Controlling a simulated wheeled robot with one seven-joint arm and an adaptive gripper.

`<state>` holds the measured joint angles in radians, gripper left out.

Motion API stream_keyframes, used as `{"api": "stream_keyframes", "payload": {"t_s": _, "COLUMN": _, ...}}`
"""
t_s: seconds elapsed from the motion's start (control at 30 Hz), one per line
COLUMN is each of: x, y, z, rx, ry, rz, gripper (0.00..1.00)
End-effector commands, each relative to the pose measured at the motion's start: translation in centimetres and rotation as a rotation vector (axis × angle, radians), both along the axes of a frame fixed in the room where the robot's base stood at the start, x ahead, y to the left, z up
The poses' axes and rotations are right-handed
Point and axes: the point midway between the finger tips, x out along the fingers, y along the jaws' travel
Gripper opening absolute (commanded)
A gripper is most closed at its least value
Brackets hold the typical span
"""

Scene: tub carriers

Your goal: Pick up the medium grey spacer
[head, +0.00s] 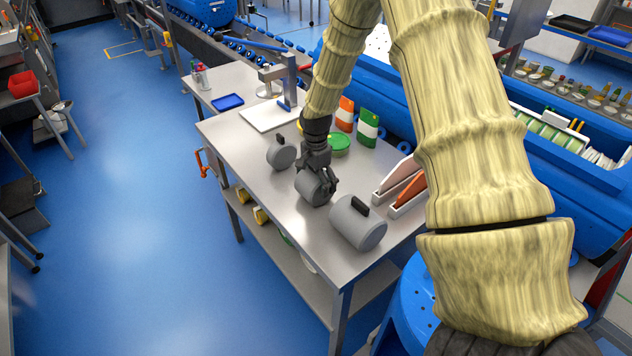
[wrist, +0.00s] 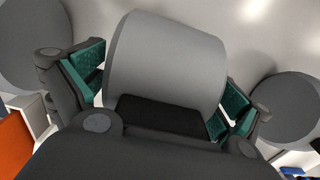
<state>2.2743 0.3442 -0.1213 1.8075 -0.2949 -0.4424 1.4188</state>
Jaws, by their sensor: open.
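The medium grey spacer (head: 311,190) is a grey cylinder lying on its side on the metal table, between the other two spacers. In the wrist view the medium grey spacer (wrist: 168,55) fills the middle, with a black block on the side facing me. My gripper (head: 319,184) is down over it and hides part of it. In the wrist view my gripper (wrist: 160,88) is open, with a green-padded finger on either side of the spacer. I cannot tell whether either pad touches it.
A smaller grey spacer (head: 280,153) and a larger grey spacer (head: 357,224) lie on either side along the table (head: 262,195). A rack with orange plates (head: 409,193) stands to the right. A green lid (head: 339,140) and packets are behind. The table's left front is clear.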

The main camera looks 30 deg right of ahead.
Motion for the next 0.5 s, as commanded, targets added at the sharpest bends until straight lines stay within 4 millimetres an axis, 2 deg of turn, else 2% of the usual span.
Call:
{"api": "stream_keyframes", "payload": {"t_s": 0.37, "x": 0.05, "y": 0.01, "z": -0.73, "rx": 0.0, "ry": -0.002, "rz": 0.001, "gripper": 1.0}}
{"api": "stream_keyframes", "payload": {"t_s": 0.4, "x": 0.05, "y": 0.01, "z": -0.73, "rx": 0.0, "ry": -0.002, "rz": 0.001, "gripper": 0.98}}
{"api": "stream_keyframes", "payload": {"t_s": 0.5, "x": 0.05, "y": 0.01, "z": -0.72, "rx": 0.0, "ry": -0.002, "rz": 0.001, "gripper": 0.8}}
